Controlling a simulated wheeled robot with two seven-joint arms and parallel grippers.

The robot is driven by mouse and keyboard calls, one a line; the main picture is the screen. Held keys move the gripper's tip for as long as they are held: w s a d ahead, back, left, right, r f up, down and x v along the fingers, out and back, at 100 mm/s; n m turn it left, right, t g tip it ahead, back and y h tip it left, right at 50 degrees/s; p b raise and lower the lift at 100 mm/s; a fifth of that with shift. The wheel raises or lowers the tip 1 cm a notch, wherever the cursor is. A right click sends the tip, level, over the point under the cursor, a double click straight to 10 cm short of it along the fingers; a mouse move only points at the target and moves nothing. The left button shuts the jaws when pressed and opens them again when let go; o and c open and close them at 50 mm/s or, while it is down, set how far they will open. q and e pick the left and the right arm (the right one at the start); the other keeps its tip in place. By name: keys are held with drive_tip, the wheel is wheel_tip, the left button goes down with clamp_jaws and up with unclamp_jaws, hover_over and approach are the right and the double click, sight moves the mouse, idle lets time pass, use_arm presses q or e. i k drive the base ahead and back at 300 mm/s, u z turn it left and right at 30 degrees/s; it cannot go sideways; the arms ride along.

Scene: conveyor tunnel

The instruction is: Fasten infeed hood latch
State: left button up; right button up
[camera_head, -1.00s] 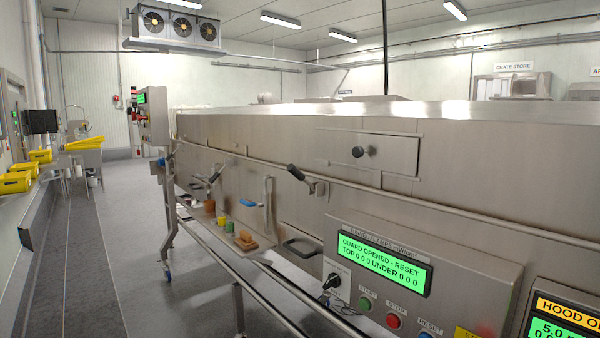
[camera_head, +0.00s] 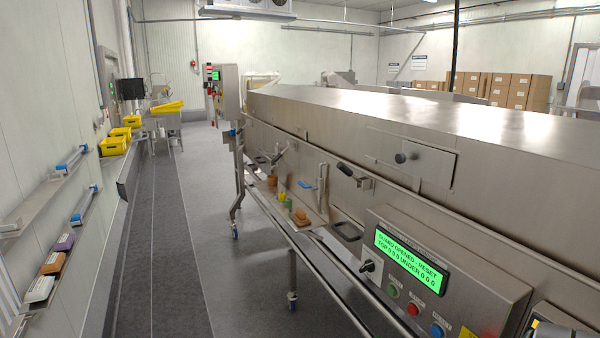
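The steel tunnel with its hood (camera_head: 330,112) runs from the right foreground to the back. Two black-handled latches show on its side: a nearer one (camera_head: 355,175) and a farther one (camera_head: 278,153). Both handles stick out at a slant from the wall. I cannot tell from here which one is the infeed hood latch, or whether either is hooked. A control box (camera_head: 440,275) with a green display (camera_head: 411,258) reads "GUARD OPENED - RESET".
A rail with a ledge holding sponges and small pots (camera_head: 300,217) runs along the tunnel's side. A second console (camera_head: 222,90) stands at the far end. Wall shelves (camera_head: 50,195) and yellow crates (camera_head: 115,146) line the left. The grey floor aisle (camera_head: 160,260) is clear.

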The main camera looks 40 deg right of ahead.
sight(344, 168)
drive_tip(key=u, duration=0.45)
drive_tip(key=i, duration=0.45)
drive_tip(key=z, duration=0.9)
drive_tip(key=i, duration=1.65)
drive_tip(key=z, duration=1.85)
drive_tip(key=i, duration=0.6)
drive_tip(key=z, duration=0.7)
